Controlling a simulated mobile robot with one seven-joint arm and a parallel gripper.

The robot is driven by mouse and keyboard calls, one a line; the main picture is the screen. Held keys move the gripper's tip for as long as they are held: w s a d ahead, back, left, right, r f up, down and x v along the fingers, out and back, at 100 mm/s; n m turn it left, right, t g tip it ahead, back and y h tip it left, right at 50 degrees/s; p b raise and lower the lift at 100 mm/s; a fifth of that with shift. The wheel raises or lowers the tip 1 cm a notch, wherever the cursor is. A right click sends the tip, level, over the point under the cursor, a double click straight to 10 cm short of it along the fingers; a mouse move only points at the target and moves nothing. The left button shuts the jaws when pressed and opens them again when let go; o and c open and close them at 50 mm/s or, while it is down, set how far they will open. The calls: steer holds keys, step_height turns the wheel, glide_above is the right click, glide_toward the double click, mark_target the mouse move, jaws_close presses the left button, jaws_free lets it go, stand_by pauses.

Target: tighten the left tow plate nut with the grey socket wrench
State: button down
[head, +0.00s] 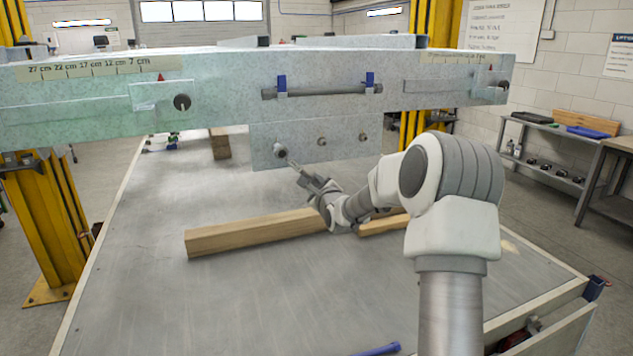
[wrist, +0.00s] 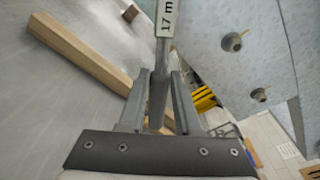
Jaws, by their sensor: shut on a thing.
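The tow plate (head: 345,155) hangs below the galvanised beam and carries a left nut position, a middle nut (head: 321,141) and a right nut (head: 364,137). My gripper (head: 308,181) is in front of and below the plate's left side. It is shut on the grey socket wrench (head: 292,163), whose upper end meets the left nut position (head: 279,150) and hides the nut. In the wrist view the wrench (wrist: 161,60) stands between the two fingers, with a white "17 m" label. Its socket end is out of that frame, so I cannot tell how fully it is seated.
A wooden beam (head: 250,233) lies on the grey table (head: 130,290) below my gripper. A blue-handled tool (head: 380,350) lies near the front edge. Yellow posts (head: 45,215) stand beside the table. The table's left part is clear.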

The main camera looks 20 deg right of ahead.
steer(key=shift+a, duration=0.1)
steer(key=shift+a+f+m+b, duration=0.35)
steer(key=shift+a+f+m, duration=0.1)
steer(key=shift+a+m, duration=0.3)
steer(key=shift+a+f+m+y+b, duration=0.3)
steer(key=shift+a+f+m+b, duration=0.2)
steer(key=shift+a+m, duration=0.3)
steer(key=shift+a+f+m+b, duration=0.3)
steer(key=shift+a+m+b, duration=0.15)
steer(key=shift+a+m, duration=0.45)
